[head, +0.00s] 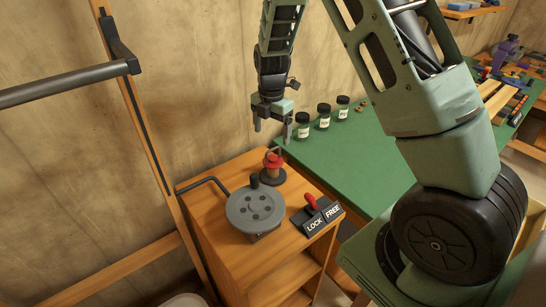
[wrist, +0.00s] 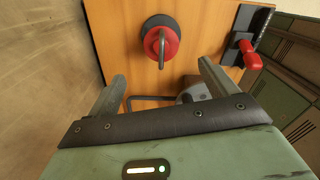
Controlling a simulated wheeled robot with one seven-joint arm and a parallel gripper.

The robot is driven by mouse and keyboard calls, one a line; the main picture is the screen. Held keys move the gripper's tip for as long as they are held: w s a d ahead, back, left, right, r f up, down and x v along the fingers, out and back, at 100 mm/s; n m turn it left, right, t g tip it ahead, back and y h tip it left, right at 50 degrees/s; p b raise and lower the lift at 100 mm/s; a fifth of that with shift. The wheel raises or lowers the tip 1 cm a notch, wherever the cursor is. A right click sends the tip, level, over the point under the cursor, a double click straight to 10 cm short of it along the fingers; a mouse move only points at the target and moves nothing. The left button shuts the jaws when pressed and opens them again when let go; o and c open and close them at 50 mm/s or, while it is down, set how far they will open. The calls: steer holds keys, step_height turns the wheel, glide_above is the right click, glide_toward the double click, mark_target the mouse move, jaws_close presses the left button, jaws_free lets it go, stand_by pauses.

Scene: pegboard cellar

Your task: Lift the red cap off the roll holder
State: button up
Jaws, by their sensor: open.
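The red cap (head: 273,160) sits on the dark roll holder (head: 271,178) on the wooden cabinet top, with a grey metal loop handle on it. In the wrist view the cap (wrist: 172,48) shows from above, its loop crossing the middle, with the holder's dark round rim (wrist: 148,24) around it. My gripper (head: 272,131) is open and empty, pointing down above the cap and apart from it. In the wrist view its two fingers (wrist: 162,78) are spread wide, with the cap beyond their tips, roughly centred between them.
A grey round reel (head: 255,211) with a black crank stands in front of the holder. A red lever (head: 311,202) sits on a LOCK/FREE plate to the right. Several dark jars (head: 323,117) stand on the green bench (head: 355,150). The wall is close behind.

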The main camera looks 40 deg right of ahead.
glide_above(273, 158)
step_height(273, 158, down, 4)
steer(key=shift+w+a+f+p, duration=0.1)
steer(key=shift+a+p, duration=0.05)
steer(key=shift+p, duration=0.2)
steer(key=shift+d+f+p, duration=0.2)
steer(key=shift+f+p, duration=0.75)
steer(key=shift+f, duration=1.65)
steer(key=shift+c, duration=0.4)
steer(key=c, duration=1)
